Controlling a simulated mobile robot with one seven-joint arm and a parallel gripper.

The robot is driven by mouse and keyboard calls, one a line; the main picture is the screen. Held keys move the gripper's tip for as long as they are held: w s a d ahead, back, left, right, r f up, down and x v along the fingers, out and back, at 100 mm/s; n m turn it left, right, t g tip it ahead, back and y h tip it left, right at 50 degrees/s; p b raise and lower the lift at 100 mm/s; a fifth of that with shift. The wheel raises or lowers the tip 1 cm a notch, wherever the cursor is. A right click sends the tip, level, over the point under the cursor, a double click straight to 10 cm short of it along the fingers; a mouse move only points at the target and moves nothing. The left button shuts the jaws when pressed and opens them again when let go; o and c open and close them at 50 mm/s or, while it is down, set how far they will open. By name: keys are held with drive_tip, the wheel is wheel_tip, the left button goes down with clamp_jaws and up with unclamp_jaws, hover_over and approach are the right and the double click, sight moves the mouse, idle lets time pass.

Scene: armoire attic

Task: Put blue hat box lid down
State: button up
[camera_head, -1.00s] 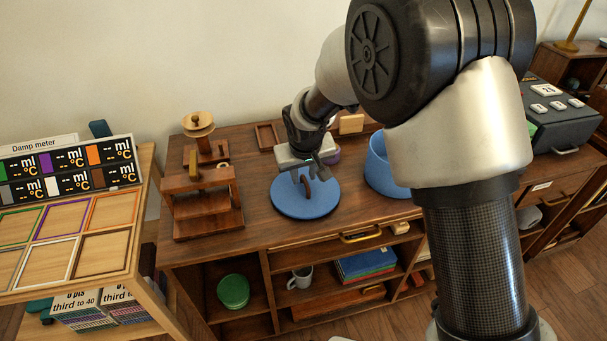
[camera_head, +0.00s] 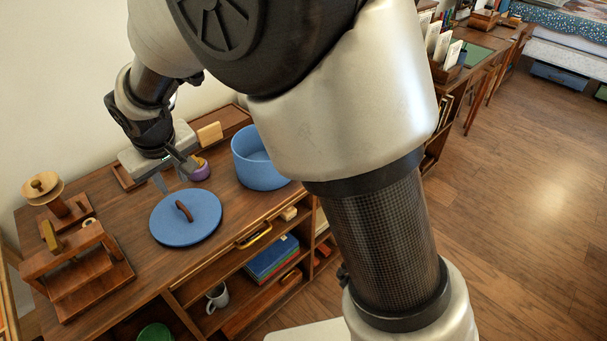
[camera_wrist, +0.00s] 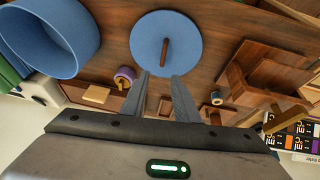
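The blue hat box lid (camera_head: 192,222) is a round disc with a brown handle, lying flat on the wooden cabinet top. It also shows in the wrist view (camera_wrist: 184,38). The open blue hat box (camera_head: 250,172) stands to its right, and it appears at the upper left of the wrist view (camera_wrist: 48,28). My gripper (camera_head: 172,176) is above the cabinet top behind the lid, apart from the handle. In the wrist view its two fingers (camera_wrist: 158,100) are spread with nothing between them.
A wooden press-like stand (camera_head: 75,262) is left of the lid. A small purple object (camera_head: 200,172) and a tan block (camera_head: 209,132) sit behind it, near a shallow wooden tray (camera_head: 126,176). The shelves below hold a mug (camera_head: 217,297) and blue books (camera_head: 272,256).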

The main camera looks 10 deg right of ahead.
drive_tip(key=s+d+r+m, duration=0.25)
drive_tip(key=d+r, duration=0.35)
drive_tip(key=d, duration=0.3)
drive_tip(key=s+d+r+m, duration=0.1)
drive_tip(key=s+d+r, duration=0.35)
drive_tip(key=d, duration=0.55)
drive_tip(key=s+d+r+m+t+h, duration=0.1)
drive_tip(key=s+d+r+m, duration=0.1)
drive_tip(key=s+d, duration=0.9)
drive_tip(key=s+m, duration=0.1)
drive_tip(key=s, duration=0.2)
drive_tip(key=shift+r, duration=0.2)
